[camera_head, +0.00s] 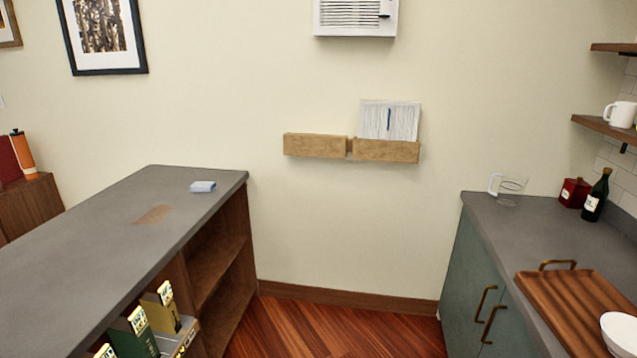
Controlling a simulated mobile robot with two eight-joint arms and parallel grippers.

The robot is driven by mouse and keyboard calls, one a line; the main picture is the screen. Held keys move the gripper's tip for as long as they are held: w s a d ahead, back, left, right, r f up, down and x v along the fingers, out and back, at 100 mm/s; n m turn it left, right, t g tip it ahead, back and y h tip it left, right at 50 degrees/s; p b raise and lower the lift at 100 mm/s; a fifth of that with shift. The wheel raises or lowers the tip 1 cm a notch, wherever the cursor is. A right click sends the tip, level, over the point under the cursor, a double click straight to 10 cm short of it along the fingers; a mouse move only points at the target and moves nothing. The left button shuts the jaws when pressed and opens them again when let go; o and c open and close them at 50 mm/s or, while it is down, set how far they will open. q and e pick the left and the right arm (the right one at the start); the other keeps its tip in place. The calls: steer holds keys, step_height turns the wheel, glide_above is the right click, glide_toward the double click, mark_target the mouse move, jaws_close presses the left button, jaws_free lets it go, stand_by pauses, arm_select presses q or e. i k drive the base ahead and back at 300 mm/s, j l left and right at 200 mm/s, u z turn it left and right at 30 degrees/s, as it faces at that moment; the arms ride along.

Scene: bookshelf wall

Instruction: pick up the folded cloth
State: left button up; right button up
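A small light-blue folded cloth (203,187) lies flat on the grey top of the left counter (100,245), near its far right corner. It looks like a small block with a paler side edge. A flat brown patch (154,214) shows on the same counter top, a little nearer and to the left of the cloth, apart from it. Neither of my grippers is in view, and nothing touches the cloth.
Open shelves under the left counter hold several boxes (160,308). The right counter (490,222) bears a glass mug (511,190), a dark bottle (596,196), a red canister (574,192), a wooden tray (560,300) and a white bowl (620,333). Wood floor (330,330) is clear between counters.

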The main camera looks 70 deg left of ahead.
mark_target(201, 186)
steer(key=u, duration=1.65)
steer(key=i+j+u, duration=0.1)
steer(key=u, duration=0.3)
steer(key=i+j+u, duration=0.15)
steer(key=j+u, duration=0.15)
steer(key=u, duration=0.15)
steer(key=i+j+u, duration=0.15)
steer(key=u, duration=0.25)
steer(key=i+j, duration=0.15)
